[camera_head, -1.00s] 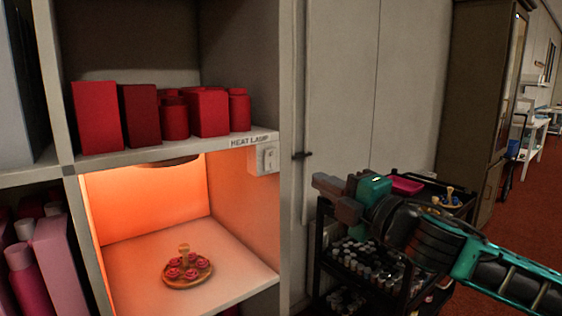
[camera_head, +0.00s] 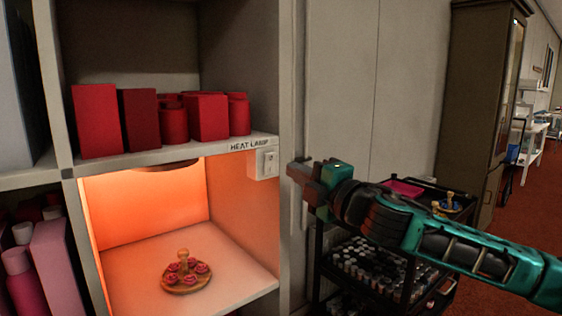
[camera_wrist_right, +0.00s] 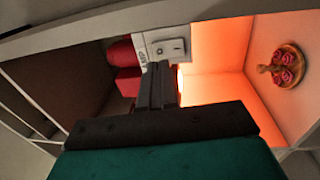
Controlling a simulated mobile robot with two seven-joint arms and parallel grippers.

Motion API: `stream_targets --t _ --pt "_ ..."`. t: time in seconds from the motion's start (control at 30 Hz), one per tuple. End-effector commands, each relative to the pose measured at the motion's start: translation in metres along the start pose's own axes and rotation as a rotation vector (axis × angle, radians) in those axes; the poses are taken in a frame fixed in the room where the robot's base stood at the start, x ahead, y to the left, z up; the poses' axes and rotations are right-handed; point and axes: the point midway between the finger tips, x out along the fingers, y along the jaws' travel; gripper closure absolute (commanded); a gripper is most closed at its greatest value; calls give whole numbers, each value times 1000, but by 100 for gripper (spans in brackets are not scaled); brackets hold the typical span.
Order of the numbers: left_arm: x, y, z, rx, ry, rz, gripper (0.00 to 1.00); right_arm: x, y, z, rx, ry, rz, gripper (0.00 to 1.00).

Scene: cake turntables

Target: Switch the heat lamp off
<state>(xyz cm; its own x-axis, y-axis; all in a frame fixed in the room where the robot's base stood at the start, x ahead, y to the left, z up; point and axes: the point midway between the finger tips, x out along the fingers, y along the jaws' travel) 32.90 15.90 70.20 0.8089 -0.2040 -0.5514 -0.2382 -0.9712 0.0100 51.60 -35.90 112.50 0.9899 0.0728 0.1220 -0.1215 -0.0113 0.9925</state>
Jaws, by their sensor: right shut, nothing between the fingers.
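The heat lamp switch (camera_head: 265,162) is a white box on the right end of the shelf edge, beside the label "HEAT LAMP" (camera_head: 249,144). It also shows in the right wrist view (camera_wrist_right: 168,48), just beyond my fingertips. The heat lamp (camera_head: 165,163) under the shelf is lit, and its bay glows orange. My right gripper (camera_head: 296,172) is shut and empty, a little to the right of the switch and apart from it in the head view. In the wrist view my right gripper (camera_wrist_right: 158,72) points toward the switch. My left gripper is not in view.
A round wooden board (camera_head: 186,282) with red roses stands in the lit bay. Red boxes and jars (camera_head: 208,115) stand on the shelf above. A dark cart (camera_head: 370,262) with many small bottles is below my right arm.

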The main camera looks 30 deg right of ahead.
Motion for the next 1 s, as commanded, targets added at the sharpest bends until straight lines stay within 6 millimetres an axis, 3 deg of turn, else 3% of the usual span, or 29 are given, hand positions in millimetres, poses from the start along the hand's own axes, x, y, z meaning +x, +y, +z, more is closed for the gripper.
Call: stream_targets --t 0.6,1.0 --pt "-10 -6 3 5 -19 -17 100 50 2 -2 1 4 1 100" --pt "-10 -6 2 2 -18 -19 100 55 0 -2 -2 5 0 100"
